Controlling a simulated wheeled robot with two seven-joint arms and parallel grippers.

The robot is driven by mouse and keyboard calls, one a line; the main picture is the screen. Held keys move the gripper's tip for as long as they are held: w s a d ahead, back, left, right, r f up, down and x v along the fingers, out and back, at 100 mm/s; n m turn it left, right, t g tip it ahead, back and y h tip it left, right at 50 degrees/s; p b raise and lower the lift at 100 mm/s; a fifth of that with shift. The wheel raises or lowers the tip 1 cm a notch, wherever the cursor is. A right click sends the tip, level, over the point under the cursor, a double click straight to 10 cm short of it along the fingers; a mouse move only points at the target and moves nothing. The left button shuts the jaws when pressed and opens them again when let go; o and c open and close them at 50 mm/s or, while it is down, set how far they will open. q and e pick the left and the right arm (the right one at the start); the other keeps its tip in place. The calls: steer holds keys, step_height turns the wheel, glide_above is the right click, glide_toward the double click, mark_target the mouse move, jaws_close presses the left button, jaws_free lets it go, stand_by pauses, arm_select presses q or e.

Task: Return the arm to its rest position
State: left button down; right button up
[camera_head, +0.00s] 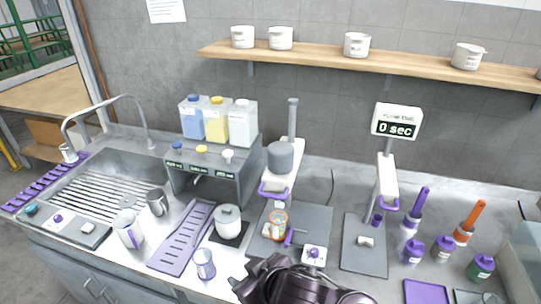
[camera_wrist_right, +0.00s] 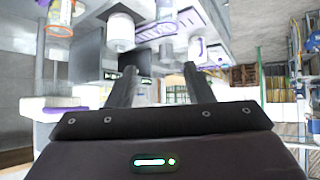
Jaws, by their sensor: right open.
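My right gripper (camera_head: 246,282) is at the bottom centre of the head view, over the front edge of the counter. Its dark arm comes in from the bottom, to the right of the gripper. In the right wrist view its two fingers (camera_wrist_right: 160,76) stand apart with nothing between them. My left gripper is not in view. A white device with a grey cylinder (camera_head: 281,157) stands beyond the right gripper, with a small jar with an orange rim (camera_head: 276,226) on the plate before it. No buffing brush can be made out for certain.
The counter holds a sink (camera_head: 100,190), a purple slotted tray (camera_head: 183,238), a white lidded pot (camera_head: 228,221), a purple-marked cup (camera_head: 204,264), a bottle dispenser (camera_head: 213,165) and a timer display (camera_head: 396,122). Purple and orange-handled tools (camera_head: 470,220) stand right. Several pots line the wooden shelf (camera_head: 330,58).

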steer(key=s+d+f+m+g+h, duration=0.25)
steer(key=s+d, duration=0.25)
steer(key=d, duration=0.7)
steer(key=s+d+f+m+g+h, duration=0.1)
steer(key=s+d+f+m+h, duration=0.4)
steer(key=d, duration=0.7)
steer(key=s+f+g+y+b, duration=0.15)
steer(key=f+b, duration=0.25)
steer(key=f, duration=1.6)
steer(key=s+f+g+b, duration=0.1)
steer(key=s+f+b, duration=0.25)
steer(key=f, duration=1.65)
steer(key=s+d+f+b, duration=0.2)
steer(key=s+f, duration=0.7)
steer(key=f, duration=0.1)
steer(key=s+d+f+n+b, duration=0.1)
steer(key=s+f+b, duration=0.2)
steer(key=s+f, duration=0.6)
steer(key=shift+d+f+g, duration=0.3)
steer(key=shift+d+f, duration=0.1)
steer(key=shift+f, duration=0.25)
